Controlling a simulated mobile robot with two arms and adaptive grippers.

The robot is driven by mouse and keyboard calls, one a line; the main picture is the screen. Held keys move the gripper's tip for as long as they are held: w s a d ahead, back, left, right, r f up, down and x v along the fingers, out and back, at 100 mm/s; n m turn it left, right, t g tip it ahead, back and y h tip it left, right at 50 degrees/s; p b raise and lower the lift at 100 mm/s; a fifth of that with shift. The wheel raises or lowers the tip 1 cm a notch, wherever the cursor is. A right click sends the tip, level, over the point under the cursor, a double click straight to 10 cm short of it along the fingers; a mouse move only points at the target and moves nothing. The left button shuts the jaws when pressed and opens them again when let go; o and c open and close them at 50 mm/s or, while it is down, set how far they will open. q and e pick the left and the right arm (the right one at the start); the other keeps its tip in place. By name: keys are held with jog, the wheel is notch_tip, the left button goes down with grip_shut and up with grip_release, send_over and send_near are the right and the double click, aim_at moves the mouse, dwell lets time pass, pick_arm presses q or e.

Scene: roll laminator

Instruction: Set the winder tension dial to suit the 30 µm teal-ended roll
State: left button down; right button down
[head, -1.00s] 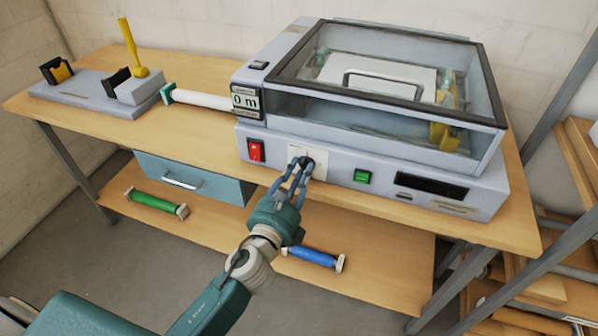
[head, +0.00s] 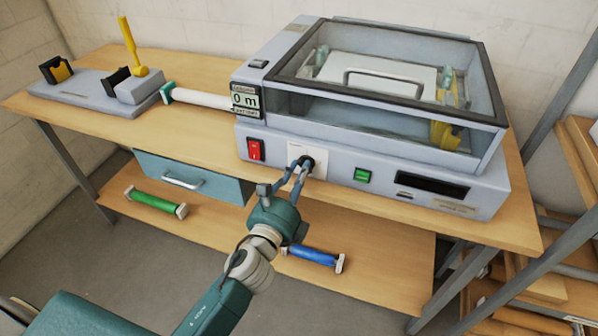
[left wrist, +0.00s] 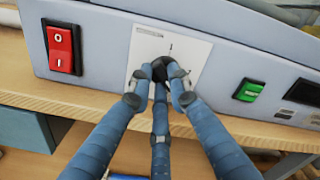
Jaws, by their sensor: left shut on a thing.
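The black tension dial (head: 308,165) is on a white plate (head: 320,163) on the front of the laminator. It also shows in the left wrist view (left wrist: 151,69), partly hidden by my fingers. My left gripper (head: 301,164) is shut on the dial, with fingers on its sides in the left wrist view (left wrist: 161,78). A small mark is on the plate above the dial; the dial's pointer and any scale figures cannot be read. The teal-ended roll (head: 203,98) lies on the bench, running to the laminator's left side. My right gripper is out of view.
A red rocker switch (head: 255,149) is left of the dial and a green button (head: 362,176) right of it. A blue drawer (head: 190,178) hangs below the bench. Green (head: 155,202) and blue (head: 314,256) rolls lie on the lower shelf.

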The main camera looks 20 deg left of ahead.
pick_arm(q)
jog(key=shift+d+f+n+p, duration=0.15)
jog(key=shift+n+p, duration=0.8)
jog(key=shift+n, duration=3.5)
jog(key=shift+d+f+n+p, duration=0.15)
jog(key=shift+n+p, duration=0.85)
jog(key=shift+n, duration=3.5)
jog(key=shift+d+n+p, duration=0.25)
jog(key=shift+n+p, duration=0.7)
jog(key=shift+n, duration=3.5)
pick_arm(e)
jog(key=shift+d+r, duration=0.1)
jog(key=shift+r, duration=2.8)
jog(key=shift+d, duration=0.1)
pick_arm(q)
jog(key=c, duration=1.6)
grip_release()
jog(key=shift+c, duration=0.2)
jog(key=shift+s, duration=0.1)
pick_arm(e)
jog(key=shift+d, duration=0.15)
pick_arm(q)
jog(key=s, duration=1.2)
jog(key=shift+a, duration=0.2)
